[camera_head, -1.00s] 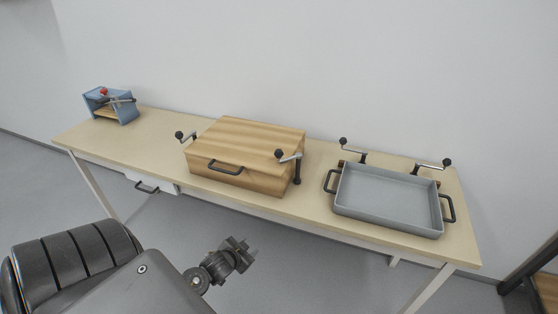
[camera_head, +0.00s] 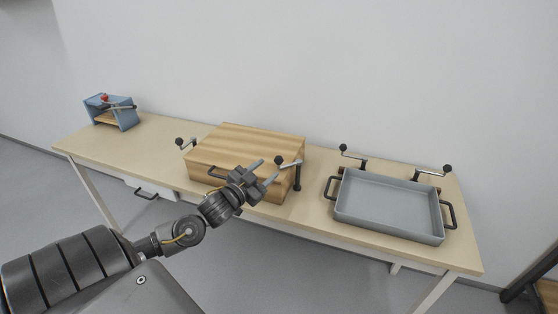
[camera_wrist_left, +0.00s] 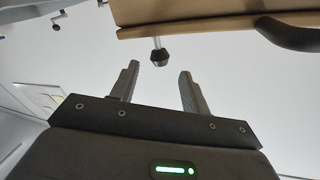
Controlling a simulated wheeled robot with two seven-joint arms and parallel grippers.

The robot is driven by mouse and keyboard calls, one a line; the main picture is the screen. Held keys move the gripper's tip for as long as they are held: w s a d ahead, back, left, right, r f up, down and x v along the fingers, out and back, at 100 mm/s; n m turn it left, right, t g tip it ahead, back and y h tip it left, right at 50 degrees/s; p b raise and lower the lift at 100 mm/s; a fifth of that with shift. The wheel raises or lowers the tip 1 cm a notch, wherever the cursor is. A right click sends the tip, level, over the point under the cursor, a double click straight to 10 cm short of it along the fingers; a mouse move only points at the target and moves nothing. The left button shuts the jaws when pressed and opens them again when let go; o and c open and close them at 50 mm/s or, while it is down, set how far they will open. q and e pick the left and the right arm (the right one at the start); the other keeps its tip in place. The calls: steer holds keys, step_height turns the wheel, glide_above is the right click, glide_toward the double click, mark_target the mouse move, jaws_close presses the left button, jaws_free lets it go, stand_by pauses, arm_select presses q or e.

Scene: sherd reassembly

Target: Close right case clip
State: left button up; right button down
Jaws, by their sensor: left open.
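The wooden case (camera_head: 240,152) stands on the table with its lid down. Its right clip (camera_head: 288,162) is at the front right corner, with a black knob on a metal lever above a dark post. My left gripper (camera_head: 268,171) is open and empty, in front of the case's front face, just left of and below the clip knob in the head view. It hides part of the case handle. In the left wrist view, a black knob-like end (camera_wrist_left: 161,53) shows just beyond the gap between the open fingers; I cannot tell which clip part it is. My right gripper is not in view.
The case's left clip (camera_head: 185,143) stands at its left side. A grey tray (camera_head: 388,234) with two handles and clips behind it is at the right of the table (camera_head: 130,155). A blue holder (camera_head: 126,118) with a red knob stands far left.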

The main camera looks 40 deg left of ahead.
mark_target(279, 160)
arm_select(q)
steer(key=w, duration=0.7)
steer(key=shift+w+a+p, duration=0.15)
steer(key=shift+p, duration=0.15)
jaws_close()
